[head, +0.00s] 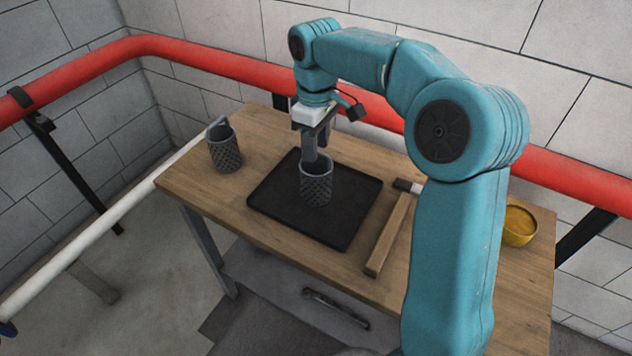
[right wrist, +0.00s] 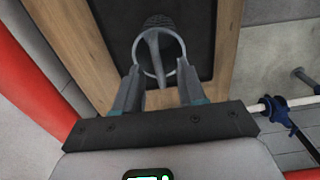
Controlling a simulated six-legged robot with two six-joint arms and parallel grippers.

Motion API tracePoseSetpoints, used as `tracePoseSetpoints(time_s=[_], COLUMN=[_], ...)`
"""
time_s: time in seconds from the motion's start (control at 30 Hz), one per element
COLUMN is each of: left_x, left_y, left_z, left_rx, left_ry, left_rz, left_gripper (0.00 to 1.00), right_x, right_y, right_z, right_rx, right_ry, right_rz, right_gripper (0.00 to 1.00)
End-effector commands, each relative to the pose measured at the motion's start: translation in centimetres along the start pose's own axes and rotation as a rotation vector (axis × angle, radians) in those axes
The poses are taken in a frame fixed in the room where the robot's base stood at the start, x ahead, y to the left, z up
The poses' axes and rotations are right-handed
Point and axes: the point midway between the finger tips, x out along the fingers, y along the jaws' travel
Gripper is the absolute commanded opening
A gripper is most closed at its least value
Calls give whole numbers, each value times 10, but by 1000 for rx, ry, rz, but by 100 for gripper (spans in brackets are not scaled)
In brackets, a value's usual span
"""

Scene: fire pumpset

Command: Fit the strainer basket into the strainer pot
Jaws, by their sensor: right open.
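A grey mesh basket (head: 316,188) stands upright on the black tray on the wooden table. My right gripper (head: 316,153) points down right over it, its fingers at the basket's top rim. In the right wrist view the basket (right wrist: 160,20) shows a round rim with a bail handle across it. The open fingers (right wrist: 159,82) lie on either side of the rim, with nothing clamped. A second grey mesh basket (head: 225,154) with a raised handle stands on the table to the left. I cannot make out a strainer pot. My left gripper is out of view.
The black tray (head: 275,203) lies mid-table. A hammer with a wooden handle (head: 390,235) lies to its right. A yellow bowl (head: 519,226) sits at the table's right end. A red pipe (head: 230,66) runs behind the table, and a white pipe (head: 80,246) passes at left.

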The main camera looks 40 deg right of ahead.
Motion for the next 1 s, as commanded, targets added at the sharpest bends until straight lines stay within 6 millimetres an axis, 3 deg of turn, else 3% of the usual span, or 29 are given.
tracePoseSetpoints(time_s=[0.1,0.33,0.37,0.47,1.0], left_x=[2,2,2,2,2], left_y=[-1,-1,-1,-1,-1], left_z=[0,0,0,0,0], left_rx=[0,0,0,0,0], left_ry=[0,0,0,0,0], left_rz=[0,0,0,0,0], left_gripper=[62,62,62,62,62], right_x=[12,13,13,13,12], right_y=[1,1,1,1,1], right_z=[0,0,0,0,0], right_rx=[1,1,1,0,0], right_ry=[0,0,0,0,1], right_rz=[0,0,0,0,0], right_gripper=[40,40,34,1,0])
